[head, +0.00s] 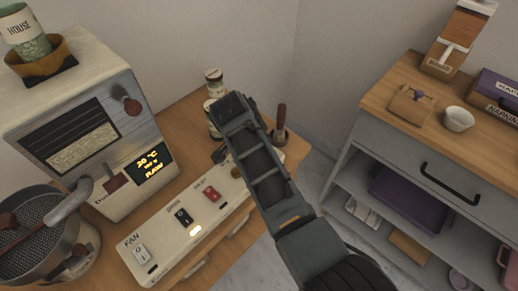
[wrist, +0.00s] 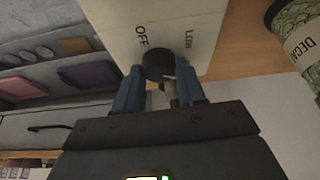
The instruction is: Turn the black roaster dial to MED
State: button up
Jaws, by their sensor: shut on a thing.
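The black dial (wrist: 158,64) sits on the cream panel (wrist: 130,25) in the wrist view. The words OFF and LOW are printed beside it. MED does not show, and I cannot make out where the dial's pointer is. My gripper (wrist: 160,80) has its two blue fingers on either side of the dial and is shut on it. In the head view my arm covers the dial. The roaster's cream control panel (head: 165,243) shows there, with a FAN switch (head: 141,253), a black switch (head: 183,216) and a red switch (head: 211,193).
The roaster (head: 118,170) stands behind the panel, its display (head: 150,166) reading 20 °C and RAW. Jars stand behind my arm; a DECAF jar (wrist: 295,35) is near the gripper at right. A grey shelf unit (head: 420,165) stands at right, across a floor gap.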

jog(key=shift+m, duration=0.6)
jog(key=shift+g+b, duration=0.3)
jog(key=o, duration=1)
jog(key=shift+h, duration=0.3)
jog(key=v, duration=0.7)
jog(key=shift+s+a+r, duration=0.1)
jog(key=shift+r, duration=0.25)
jog(key=shift+s, duration=0.1)
